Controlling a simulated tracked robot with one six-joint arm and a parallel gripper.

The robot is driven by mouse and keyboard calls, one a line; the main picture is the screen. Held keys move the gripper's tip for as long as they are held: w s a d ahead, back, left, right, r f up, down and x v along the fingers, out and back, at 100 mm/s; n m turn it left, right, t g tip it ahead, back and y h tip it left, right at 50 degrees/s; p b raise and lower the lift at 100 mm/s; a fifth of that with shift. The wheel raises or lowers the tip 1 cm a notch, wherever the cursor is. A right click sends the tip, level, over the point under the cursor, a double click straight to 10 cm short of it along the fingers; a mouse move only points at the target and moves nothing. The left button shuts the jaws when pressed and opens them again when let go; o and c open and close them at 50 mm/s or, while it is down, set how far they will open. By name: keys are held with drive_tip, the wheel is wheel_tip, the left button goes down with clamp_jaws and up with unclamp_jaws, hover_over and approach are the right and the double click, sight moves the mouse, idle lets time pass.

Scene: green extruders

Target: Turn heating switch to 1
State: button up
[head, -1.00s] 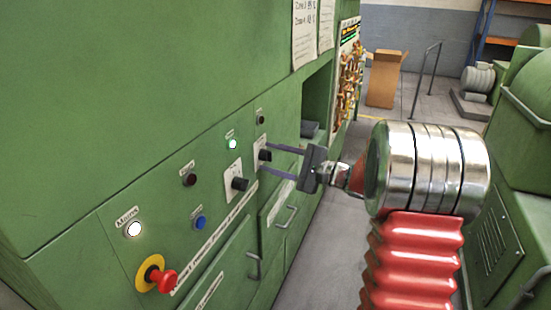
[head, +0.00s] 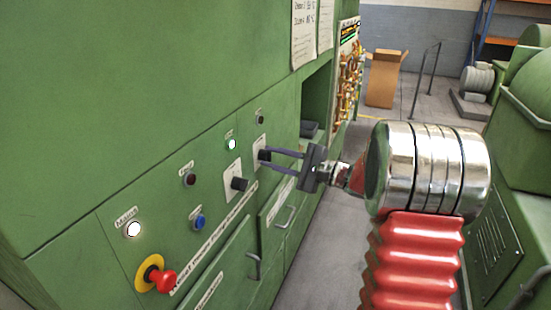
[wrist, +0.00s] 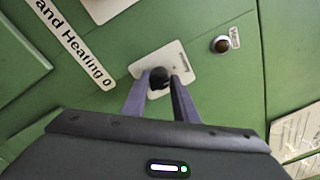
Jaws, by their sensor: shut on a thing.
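A black rotary switch (head: 263,155) on a white plate sits on the green cabinet front, left of my gripper in the head view. It also shows in the wrist view (wrist: 158,76), with its knob between the two finger ends. My gripper (head: 271,158) reaches it from the right and is shut on the knob. The fingers partly hide the knob and plate, so I cannot read its pointer position. A label strip (wrist: 75,45) ending in "and Heating 0" lies left of the switch in the wrist view.
A second black rotary switch (head: 239,184) is close by on the left. A lit green lamp (head: 230,144), a blue button (head: 199,222) and a red emergency stop (head: 162,281) share the panel. Drawer handles (head: 286,217) stick out below. Green machinery (head: 520,130) stands on the right.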

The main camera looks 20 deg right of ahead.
drive_tip(key=shift+a+f, duration=0.1)
drive_tip(key=shift+a, duration=0.05)
drive_tip(key=m, duration=0.5)
drive_tip(key=shift+g, duration=0.4)
drive_tip(key=m, duration=0.5)
drive_tip(key=shift+w+r+m+g, duration=0.1)
drive_tip(key=shift+r+m+g, duration=0.2)
drive_tip(key=shift+m, duration=0.1)
drive_tip(key=o, duration=1)
drive_tip(key=shift+d, duration=0.2)
